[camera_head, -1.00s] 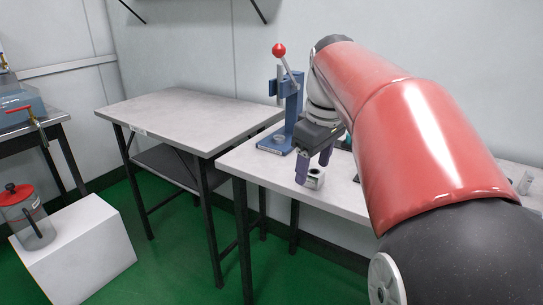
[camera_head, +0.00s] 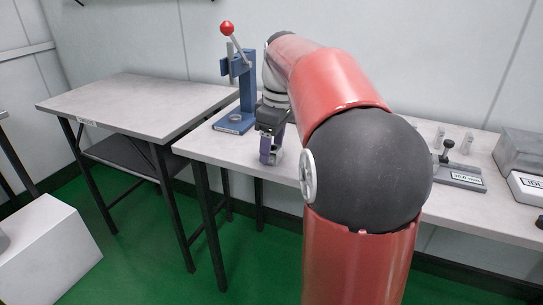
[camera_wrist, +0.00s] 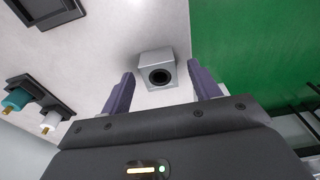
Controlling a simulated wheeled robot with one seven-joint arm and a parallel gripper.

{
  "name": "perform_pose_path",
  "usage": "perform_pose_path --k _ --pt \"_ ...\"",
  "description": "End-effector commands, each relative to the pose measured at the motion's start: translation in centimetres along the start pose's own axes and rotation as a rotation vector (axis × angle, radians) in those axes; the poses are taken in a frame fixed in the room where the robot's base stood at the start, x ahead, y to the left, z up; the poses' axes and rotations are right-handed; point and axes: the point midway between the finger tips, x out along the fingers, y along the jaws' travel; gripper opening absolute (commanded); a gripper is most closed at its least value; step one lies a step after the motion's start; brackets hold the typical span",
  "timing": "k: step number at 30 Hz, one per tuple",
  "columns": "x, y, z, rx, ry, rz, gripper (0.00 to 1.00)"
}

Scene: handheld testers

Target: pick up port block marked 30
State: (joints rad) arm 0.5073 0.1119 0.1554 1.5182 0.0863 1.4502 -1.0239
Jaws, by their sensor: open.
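A small light-grey metal block (camera_wrist: 157,67) with a dark round bore sits on the bench top in the wrist view. No number on it is legible, so I cannot tell whether it is marked 30. My gripper (camera_wrist: 160,78) is open, with its two purple fingers left and right of the block in the picture. The block appears just beyond the fingertips, and nothing is held. In the head view my gripper (camera_head: 271,152) points down close to the bench near its front edge. The fingers largely hide the block there.
The bench (camera_head: 220,150) also holds a blue lever press (camera_head: 242,90) behind my gripper. A fixture labelled 10.0 mm (camera_head: 462,178) and a grey box (camera_head: 522,155) stand at the right. In the wrist view, a dark holder (camera_wrist: 42,97) with teal and white plugs lies left.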

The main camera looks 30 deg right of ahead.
Motion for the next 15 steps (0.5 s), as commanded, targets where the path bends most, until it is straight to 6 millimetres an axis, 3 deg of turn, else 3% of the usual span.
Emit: perform_pose_path --k 6,15 --pt "0.10 0.01 0.00 0.000 0.000 0.001 0.62" --pt "0.08 0.00 0.00 0.000 0.000 0.001 0.24"
